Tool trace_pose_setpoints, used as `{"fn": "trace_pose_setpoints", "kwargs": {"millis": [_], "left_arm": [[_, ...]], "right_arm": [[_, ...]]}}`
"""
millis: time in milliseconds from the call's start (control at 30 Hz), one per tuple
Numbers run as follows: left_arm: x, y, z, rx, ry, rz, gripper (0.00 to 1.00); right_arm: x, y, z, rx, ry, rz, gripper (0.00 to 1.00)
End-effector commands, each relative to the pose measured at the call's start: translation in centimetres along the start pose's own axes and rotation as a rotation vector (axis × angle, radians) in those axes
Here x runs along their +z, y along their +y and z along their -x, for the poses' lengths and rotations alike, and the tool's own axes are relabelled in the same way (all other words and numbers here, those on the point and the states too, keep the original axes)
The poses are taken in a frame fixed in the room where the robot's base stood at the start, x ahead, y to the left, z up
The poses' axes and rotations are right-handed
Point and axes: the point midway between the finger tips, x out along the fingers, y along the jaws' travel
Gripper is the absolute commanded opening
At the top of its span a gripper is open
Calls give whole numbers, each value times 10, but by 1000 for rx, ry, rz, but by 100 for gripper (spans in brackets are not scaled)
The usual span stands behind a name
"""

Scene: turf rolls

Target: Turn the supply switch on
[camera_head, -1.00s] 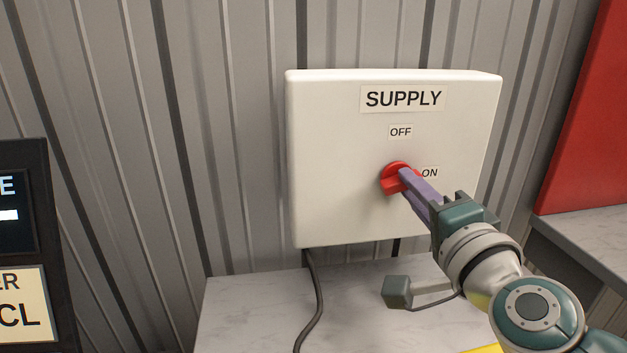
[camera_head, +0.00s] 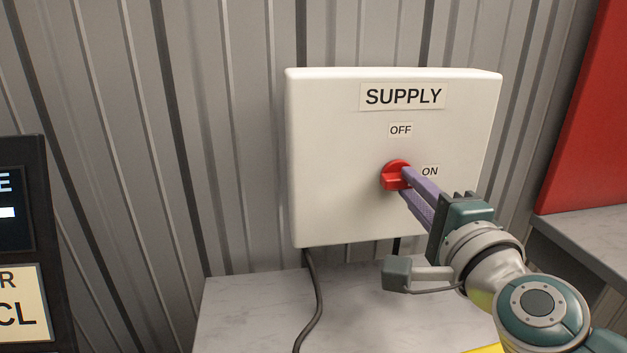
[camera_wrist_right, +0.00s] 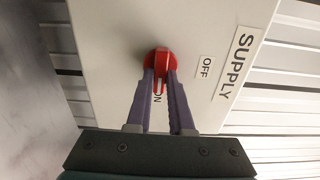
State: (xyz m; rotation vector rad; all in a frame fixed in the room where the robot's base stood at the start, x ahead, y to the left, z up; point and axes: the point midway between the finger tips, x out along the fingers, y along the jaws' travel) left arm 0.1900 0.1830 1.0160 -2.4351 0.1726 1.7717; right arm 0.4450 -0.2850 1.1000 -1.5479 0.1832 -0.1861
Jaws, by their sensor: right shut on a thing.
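The supply switch is a red rotary knob (camera_head: 395,175) on the front of a white box (camera_head: 340,200) labelled SUPPLY. The OFF label (camera_head: 400,130) is above the knob and the ON label (camera_head: 430,171) is to its right. The knob's handle lies about level, in line with ON. My right gripper (camera_head: 408,182) has its purple fingers shut on the handle. In the right wrist view the fingers (camera_wrist_right: 160,77) lie on either side of the red handle (camera_wrist_right: 160,60), which points toward the partly hidden ON. My left gripper is out of view.
The box stands against a ribbed metal wall (camera_head: 240,130) above a pale marble-like top (camera_head: 250,310). A dark cable (camera_head: 316,300) hangs from the box. A dark display panel (camera_head: 25,240) is at left and a red panel (camera_head: 590,120) at right.

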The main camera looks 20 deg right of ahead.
Motion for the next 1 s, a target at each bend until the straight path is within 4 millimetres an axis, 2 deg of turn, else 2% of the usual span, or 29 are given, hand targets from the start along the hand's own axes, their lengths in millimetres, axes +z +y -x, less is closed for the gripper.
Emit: {"fn": "trace_pose_setpoints", "kwargs": {"millis": [67,100,333,667,767,1000], "left_arm": [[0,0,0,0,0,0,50],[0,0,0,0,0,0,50],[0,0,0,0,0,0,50],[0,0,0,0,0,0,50],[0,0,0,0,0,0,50],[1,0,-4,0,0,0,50]], "right_arm": [[0,-1,0,-2,1,-4,0],[0,-1,0,-2,1,-4,23],[0,0,0,-1,0,-2,49],[0,0,5,1,0,-1,50],[0,1,17,2,0,-1,50],[0,3,63,3,0,0,50]]}}
